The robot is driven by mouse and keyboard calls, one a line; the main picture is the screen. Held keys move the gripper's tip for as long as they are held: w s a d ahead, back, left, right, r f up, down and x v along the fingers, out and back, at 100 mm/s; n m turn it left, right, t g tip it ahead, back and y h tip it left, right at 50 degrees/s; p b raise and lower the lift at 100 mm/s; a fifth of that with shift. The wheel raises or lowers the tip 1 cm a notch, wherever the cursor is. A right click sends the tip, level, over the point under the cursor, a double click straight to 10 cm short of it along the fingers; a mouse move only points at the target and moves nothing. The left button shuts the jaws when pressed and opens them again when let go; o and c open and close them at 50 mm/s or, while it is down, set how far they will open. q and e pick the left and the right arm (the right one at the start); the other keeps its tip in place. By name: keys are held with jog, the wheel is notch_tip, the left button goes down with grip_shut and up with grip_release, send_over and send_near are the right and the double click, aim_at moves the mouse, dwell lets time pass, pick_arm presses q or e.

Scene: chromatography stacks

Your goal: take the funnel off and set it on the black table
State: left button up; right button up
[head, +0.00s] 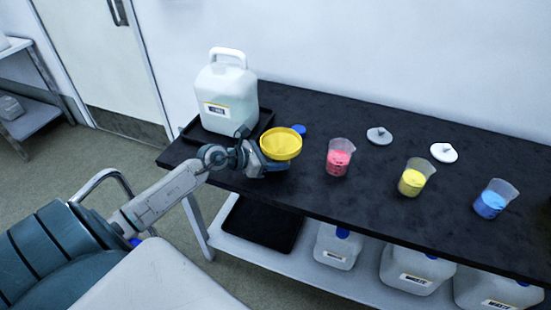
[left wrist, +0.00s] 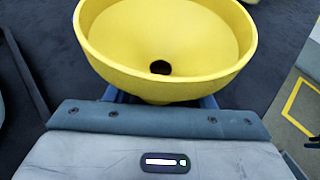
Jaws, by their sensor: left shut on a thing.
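The yellow funnel (head: 281,144) is held by my left gripper (head: 266,160) over the left part of the black table (head: 310,185), near its front edge. In the left wrist view the funnel (left wrist: 168,45) stands mouth up, with its dark center hole visible. The gripper (left wrist: 160,100) is shut on it below the bowl. The funnel's lower end is hidden, so I cannot tell whether it touches the table. A white jug (head: 228,95) stands behind and left of the gripper, in a black tray (head: 190,131). My right gripper is not in view.
A blue cap (head: 299,130) lies just behind the funnel. Beakers with pink (head: 339,158), yellow (head: 412,180) and blue (head: 491,203) contents stand to the right. Two pale lids (head: 379,135) (head: 444,152) lie behind them. Waste jugs (head: 337,247) stand on the lower shelf.

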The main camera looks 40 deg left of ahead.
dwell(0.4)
pick_arm(q)
jog(key=shift+f+b, duration=0.45)
jog(key=shift+f, duration=0.15)
jog(key=shift+f, duration=0.3)
jog(key=o, duration=1.1)
